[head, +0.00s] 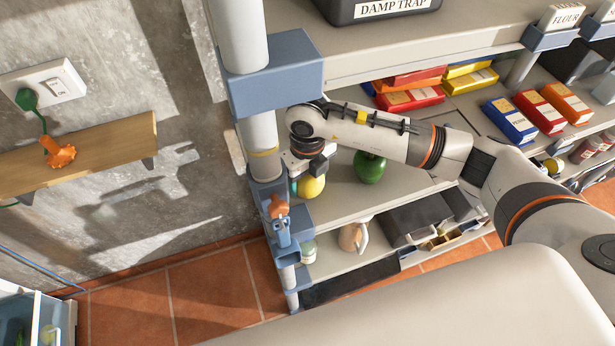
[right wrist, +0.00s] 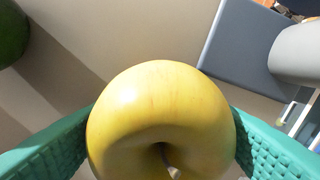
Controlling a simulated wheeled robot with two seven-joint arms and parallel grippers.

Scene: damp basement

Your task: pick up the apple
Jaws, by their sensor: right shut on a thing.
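A yellow apple (head: 311,187) is at the left end of the middle shelf in the head view, just below my right gripper (head: 302,180). In the right wrist view the yellow apple (right wrist: 160,115) fills the lower middle, its stem end toward the camera. The teal fingers of my right gripper (right wrist: 162,140) press on it from both sides, so the gripper is shut on it. I cannot tell whether the apple touches the shelf. My left gripper is not in view.
A green round object (head: 370,167) stands to the right on the same shelf (head: 335,205). A blue-collared shelf post (head: 262,135) is close on the left. The upper shelf (head: 400,40) carries a damp trap box (head: 375,8). A jug (head: 353,236) stands on the shelf below.

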